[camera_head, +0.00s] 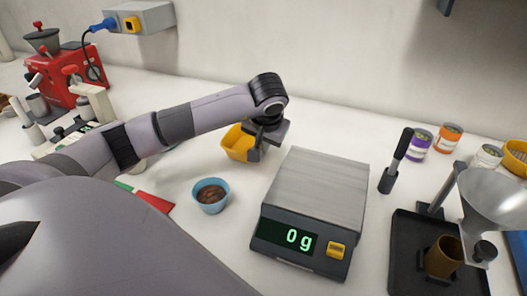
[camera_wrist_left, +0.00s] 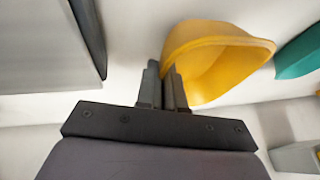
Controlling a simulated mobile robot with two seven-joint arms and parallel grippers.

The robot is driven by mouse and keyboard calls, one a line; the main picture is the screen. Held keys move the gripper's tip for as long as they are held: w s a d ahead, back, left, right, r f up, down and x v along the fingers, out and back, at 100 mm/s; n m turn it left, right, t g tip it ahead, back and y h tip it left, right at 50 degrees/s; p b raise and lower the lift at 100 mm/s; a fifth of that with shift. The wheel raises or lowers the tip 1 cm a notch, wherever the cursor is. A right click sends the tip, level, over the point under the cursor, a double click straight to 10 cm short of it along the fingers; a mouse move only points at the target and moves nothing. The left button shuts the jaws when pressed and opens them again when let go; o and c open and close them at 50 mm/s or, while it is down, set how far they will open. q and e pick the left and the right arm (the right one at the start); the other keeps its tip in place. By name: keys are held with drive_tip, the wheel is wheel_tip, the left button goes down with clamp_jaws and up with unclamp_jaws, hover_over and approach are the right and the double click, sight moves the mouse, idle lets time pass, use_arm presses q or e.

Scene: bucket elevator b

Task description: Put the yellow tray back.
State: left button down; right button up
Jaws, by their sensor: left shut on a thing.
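The yellow tray (camera_head: 238,143) is a small open scoop-shaped bin, left of and behind the scale in the head view. My left gripper (camera_head: 254,149) is shut on its right-hand wall. In the left wrist view, the yellow tray (camera_wrist_left: 215,62) has its rim between the left gripper's fingertips (camera_wrist_left: 168,75), and its inside looks empty. Whether the tray touches the counter or hangs just above it, I cannot tell. My right gripper does not show.
A scale (camera_head: 318,183) reading 0 g stands right of the tray. A blue bowl (camera_head: 211,195) with brown contents is in front. A funnel stand (camera_head: 436,225), cans (camera_head: 419,143) and a black-handled tool (camera_head: 396,163) stand right. A red machine (camera_head: 70,75) is back left.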

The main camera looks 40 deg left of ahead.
use_arm(q)
drive_tip(key=shift+f, duration=1.6)
drive_tip(key=shift+f, duration=0.2)
drive_tip(key=c, duration=1.3)
unclamp_jaws()
drive_tip(key=shift+o, duration=0.2)
drive_tip(key=shift+r, duration=0.1)
drive_tip(key=shift+r, duration=0.2)
drive_tip(key=v, duration=1.1)
drive_tip(key=shift+r, duration=0.35)
